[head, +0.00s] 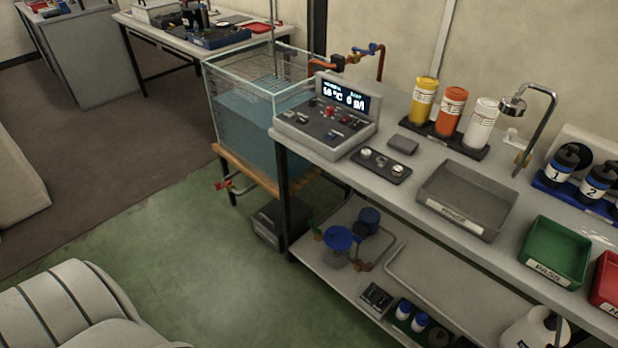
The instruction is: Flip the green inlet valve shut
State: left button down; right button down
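A small green part (317,230) shows at the left end of the lower shelf, beside a blue round-topped fitting (338,238). It may be the green inlet valve's handle, but it is too small to tell its position. No other green handle stands out. Neither of my grippers is in view.
A glass water tank (240,125) stands left of the bench (465,225), with a red-handled tap (228,185) low in front. Pipework with a blue handle (374,48) is behind it. A control box (325,118) sits at the bench's left end.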

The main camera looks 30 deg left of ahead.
aim_at(311, 221)
jog(key=u, duration=1)
jog(key=i+z, duration=0.25)
jog(key=z, duration=0.2)
jog(key=i+j+z, duration=0.2)
jog(key=z, duration=0.25)
jog(key=i+j+z, duration=0.2)
jog(key=z, duration=0.25)
jog(key=i+j, duration=0.2)
jog(key=i+j+z, duration=0.1)
jog(key=j, duration=0.3)
jog(key=i+j, duration=0.25)
jog(key=i+j+z, duration=0.1)
jog(key=j, duration=0.3)
jog(key=i, duration=0.1)
